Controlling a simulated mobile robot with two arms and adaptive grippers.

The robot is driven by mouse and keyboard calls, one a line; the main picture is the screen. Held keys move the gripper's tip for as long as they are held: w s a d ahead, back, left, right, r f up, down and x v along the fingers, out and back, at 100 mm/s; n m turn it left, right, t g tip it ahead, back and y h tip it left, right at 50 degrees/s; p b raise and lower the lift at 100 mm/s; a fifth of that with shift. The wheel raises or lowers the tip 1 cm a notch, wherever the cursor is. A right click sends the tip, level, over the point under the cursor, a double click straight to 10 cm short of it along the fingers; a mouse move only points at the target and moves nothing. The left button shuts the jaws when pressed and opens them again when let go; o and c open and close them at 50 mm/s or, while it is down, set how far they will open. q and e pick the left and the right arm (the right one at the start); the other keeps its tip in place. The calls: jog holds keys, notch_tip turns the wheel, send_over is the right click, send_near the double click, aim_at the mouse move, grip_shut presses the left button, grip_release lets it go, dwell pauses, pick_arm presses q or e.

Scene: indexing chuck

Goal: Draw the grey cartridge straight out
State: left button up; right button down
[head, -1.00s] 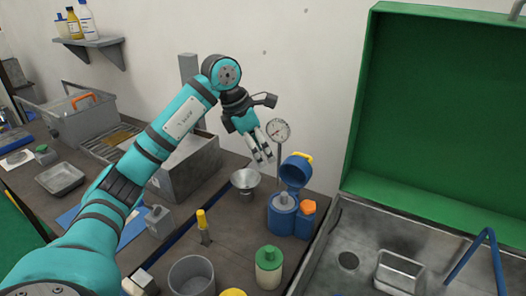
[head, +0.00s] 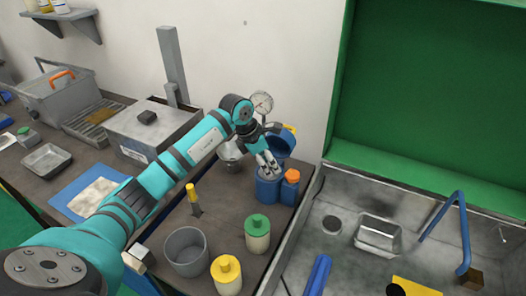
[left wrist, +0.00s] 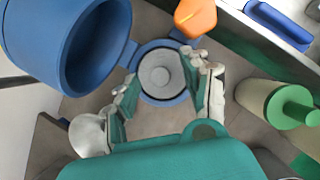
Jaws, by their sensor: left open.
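The grey cartridge (left wrist: 160,76) shows in the left wrist view as a round grey top with a raised centre. It sits inside the round opening of the blue chuck body (head: 268,190). The blue lid (left wrist: 75,45) is swung open beside the opening; it also shows in the head view (head: 283,143). An orange knob (head: 292,176) is on the body's right side. My left gripper (head: 270,169) is open over the opening, its fingers on either side of the cartridge in the wrist view. Whether they touch it cannot be told. My right gripper is not in view.
A green-capped jar (head: 257,237), a yellow-lidded jar (head: 227,276) and a grey cup (head: 186,252) stand in front. A metal funnel (head: 230,150) and a dial gauge (head: 262,102) are close behind.

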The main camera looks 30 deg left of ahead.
pick_arm(q)
jog(key=shift+w+f, duration=0.1)
jog(key=shift+f, duration=0.15)
grip_shut()
jog(key=c, duration=0.8)
grip_release()
grip_shut()
jog(key=shift+r, duration=0.15)
